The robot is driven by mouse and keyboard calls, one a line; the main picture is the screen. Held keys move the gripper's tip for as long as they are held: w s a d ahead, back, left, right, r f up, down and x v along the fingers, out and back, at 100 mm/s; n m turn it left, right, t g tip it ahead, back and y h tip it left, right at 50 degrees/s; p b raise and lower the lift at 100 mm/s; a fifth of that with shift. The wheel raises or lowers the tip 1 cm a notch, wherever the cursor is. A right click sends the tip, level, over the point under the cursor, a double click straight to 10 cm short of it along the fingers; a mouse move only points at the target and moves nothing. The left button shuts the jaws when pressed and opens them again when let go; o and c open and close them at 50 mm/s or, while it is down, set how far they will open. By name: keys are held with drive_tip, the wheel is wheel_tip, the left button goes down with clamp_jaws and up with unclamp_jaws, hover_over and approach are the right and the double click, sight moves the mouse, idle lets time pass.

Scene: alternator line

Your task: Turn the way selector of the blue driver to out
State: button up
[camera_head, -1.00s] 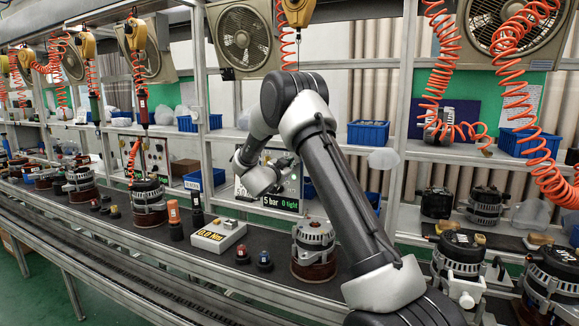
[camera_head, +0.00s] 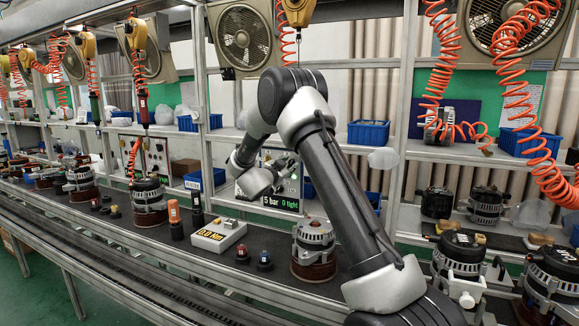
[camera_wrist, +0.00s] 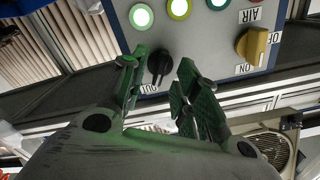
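In the wrist view a black selector knob (camera_wrist: 161,63) sits on a grey control panel (camera_wrist: 205,40). A label that seems to read "OUT" (camera_wrist: 149,88) is below it, upside down. The knob's narrow end seems to lean towards that label, but its exact setting is hard to tell. My gripper (camera_wrist: 158,65) is open, with one finger on each side of the knob; contact is not clear. In the head view my gripper (camera_head: 286,164) is small before the panel, and my arm hides part of it. I cannot tell which hanging driver is the blue one.
A yellow knob (camera_wrist: 252,46) marked AIR, ON and OFF is to the right, near several round lights (camera_wrist: 179,8) on the panel. A display (camera_head: 280,203) reads "5 bar 0 tight". An alternator (camera_head: 314,243) stands on the bench below my arm.

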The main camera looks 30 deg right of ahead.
drive_tip(key=v, duration=1)
